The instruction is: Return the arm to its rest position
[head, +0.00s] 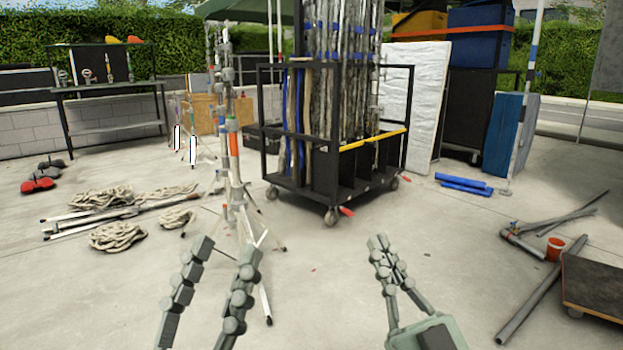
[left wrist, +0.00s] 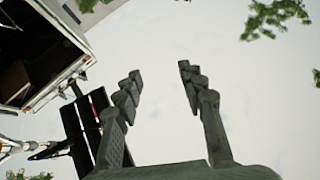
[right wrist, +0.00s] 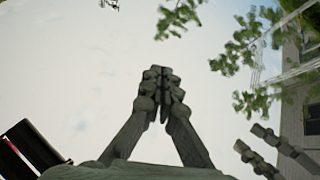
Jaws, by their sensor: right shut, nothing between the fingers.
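My left gripper (head: 228,245) is in the lower middle-left of the head view, its two fingers apart with nothing between them. In the left wrist view the fingers (left wrist: 160,75) also stand wide apart against pale sky. My right gripper (head: 378,240) is right of it in the head view, its fingertips together. In the right wrist view the fingertips (right wrist: 161,75) meet with nothing held. Both grippers are raised in front of me, apart from each other and touching nothing that I can see.
A black wheeled cart (head: 325,180) with upright poles stands ahead. Light stands (head: 234,150) rise behind my left gripper. Coiled ropes (head: 118,236) lie on the left floor. A grey pipe (head: 540,292) and a dark dolly (head: 597,287) are at right.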

